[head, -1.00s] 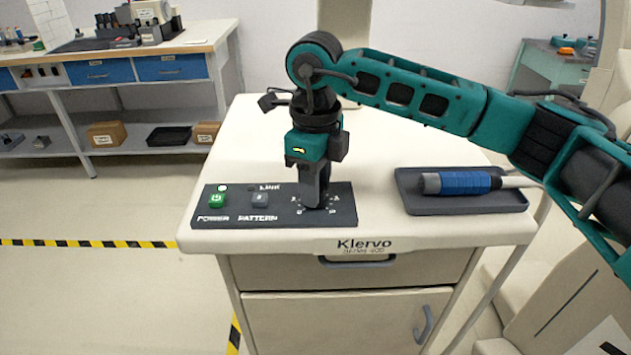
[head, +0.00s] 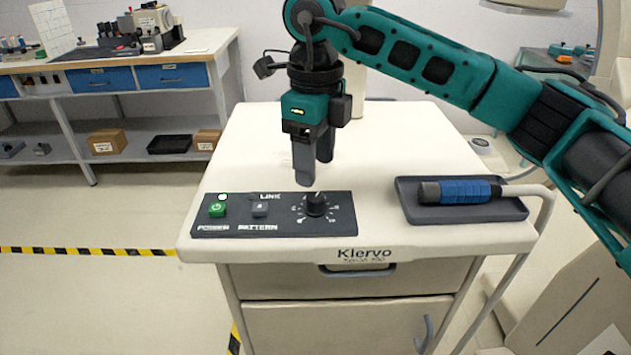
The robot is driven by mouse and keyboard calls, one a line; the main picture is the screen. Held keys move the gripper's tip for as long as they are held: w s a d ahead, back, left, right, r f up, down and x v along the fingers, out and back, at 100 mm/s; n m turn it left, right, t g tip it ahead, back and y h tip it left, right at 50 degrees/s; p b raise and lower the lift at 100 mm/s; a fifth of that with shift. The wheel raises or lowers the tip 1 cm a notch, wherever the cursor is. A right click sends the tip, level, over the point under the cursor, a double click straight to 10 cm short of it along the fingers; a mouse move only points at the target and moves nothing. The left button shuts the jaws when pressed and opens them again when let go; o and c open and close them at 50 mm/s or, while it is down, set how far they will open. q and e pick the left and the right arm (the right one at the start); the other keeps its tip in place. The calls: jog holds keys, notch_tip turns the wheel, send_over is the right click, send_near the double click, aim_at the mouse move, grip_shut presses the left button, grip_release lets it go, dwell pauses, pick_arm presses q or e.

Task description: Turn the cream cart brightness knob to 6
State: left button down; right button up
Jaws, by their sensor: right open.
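The cream cart (head: 420,140) stands in the middle of the head view, with "Klervo" on its front edge. A dark control panel (head: 275,229) lies on the front left of its top. The black brightness knob (head: 316,203) is on the panel's right part, with white scale marks around it. The scale numbers and pointer are too small to read surely. My right gripper (head: 313,180) points down just above and behind the knob. It is open, empty and apart from the knob. My left gripper is not in view.
A green power button (head: 217,209) and a grey pattern button (head: 260,208) sit left of the knob. A dark tray (head: 510,208) with a blue-gripped handpiece (head: 465,190) lies on the cart's right. The cart top behind the panel is clear.

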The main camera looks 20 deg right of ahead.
aim_at(316, 198)
notch_tip(316, 198, up, 6)
jog(key=shift+r, duration=0.15)
jog(key=shift+s, duration=0.15)
dwell(0.4)
